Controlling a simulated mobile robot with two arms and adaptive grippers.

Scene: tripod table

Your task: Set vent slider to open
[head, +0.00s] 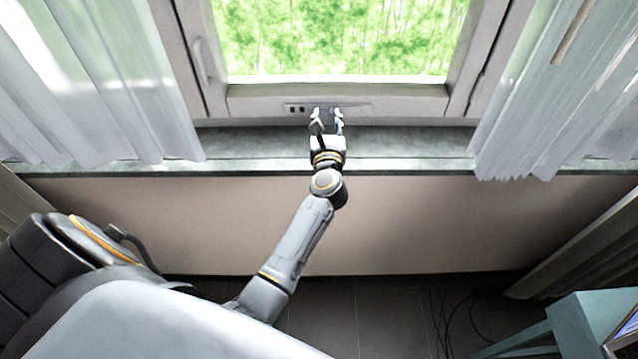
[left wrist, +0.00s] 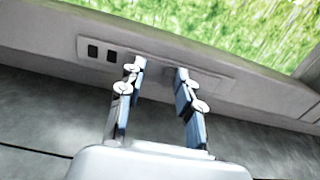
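The vent (head: 355,109) is a pale, narrow plate on the window's lower frame. Dark square openings show at its left end, and it also shows in the left wrist view (left wrist: 218,86). I cannot make out a separate slider knob; part of the plate is hidden behind my fingers. My left gripper (head: 327,113) is in front of the middle of the vent. In the left wrist view its two fingers (left wrist: 158,73) are apart, with bare plate showing between them and the dark squares to their left. I cannot tell whether the fingertips touch the plate. My right gripper is not in view.
A grey stone sill (head: 400,150) runs under the window. Sheer white curtains hang at the left (head: 95,90) and right (head: 560,95), clear of my left gripper. A teal table (head: 585,325) stands at the lower right.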

